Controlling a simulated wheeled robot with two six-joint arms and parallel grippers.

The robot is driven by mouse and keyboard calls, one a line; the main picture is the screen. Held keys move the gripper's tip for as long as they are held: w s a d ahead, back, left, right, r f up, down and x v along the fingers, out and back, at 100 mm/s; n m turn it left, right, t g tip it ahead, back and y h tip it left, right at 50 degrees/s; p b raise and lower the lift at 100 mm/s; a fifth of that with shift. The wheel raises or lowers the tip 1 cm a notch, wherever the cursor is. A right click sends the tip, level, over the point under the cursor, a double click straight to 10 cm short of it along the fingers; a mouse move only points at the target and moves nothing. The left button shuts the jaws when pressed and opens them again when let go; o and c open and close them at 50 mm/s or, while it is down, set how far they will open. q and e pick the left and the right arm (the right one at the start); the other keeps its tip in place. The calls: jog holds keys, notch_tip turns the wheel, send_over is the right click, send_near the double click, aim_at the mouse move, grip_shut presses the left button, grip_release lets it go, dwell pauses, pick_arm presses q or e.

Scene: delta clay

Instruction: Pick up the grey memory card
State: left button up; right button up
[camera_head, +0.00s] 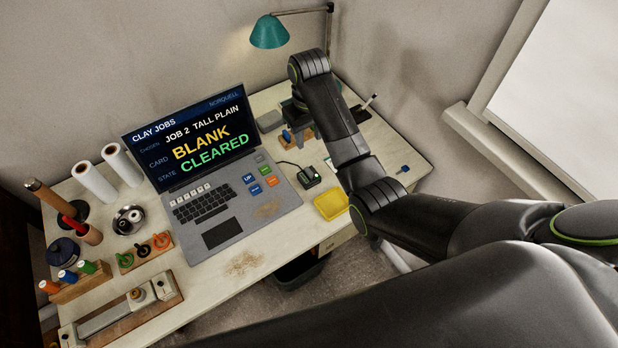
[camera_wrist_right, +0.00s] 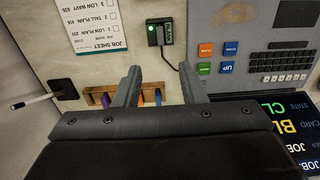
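My right gripper (camera_head: 300,106) hangs over the back right of the desk, and in the right wrist view it (camera_wrist_right: 160,84) is open with nothing between its fingertips. A small wooden rack (camera_wrist_right: 96,92) of coloured cards lies just beyond the fingers, partly covered by them and by the gripper body. A purple card (camera_wrist_right: 105,101), an orange card and a blue card (camera_wrist_right: 158,97) show in it. I cannot make out a grey card; a finger may hide it. In the head view the rack (camera_head: 300,135) is partly behind my gripper. My left gripper is out of view.
A black card reader (camera_head: 310,176) with a green light stands beside the laptop (camera_head: 207,232). A yellow tray (camera_head: 331,204) sits at the front edge. A job sheet (camera_wrist_right: 96,27) and a pen on a dark stand (camera_wrist_right: 62,89) are near the rack. A teal lamp (camera_head: 269,33) overhangs the back.

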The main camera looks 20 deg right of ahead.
aim_at(309, 171)
notch_tip(309, 171, down, 14)
jog(key=shift+f+p, duration=0.1)
jog(key=shift+p, duration=0.55)
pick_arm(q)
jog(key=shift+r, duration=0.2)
pick_arm(e)
grip_shut()
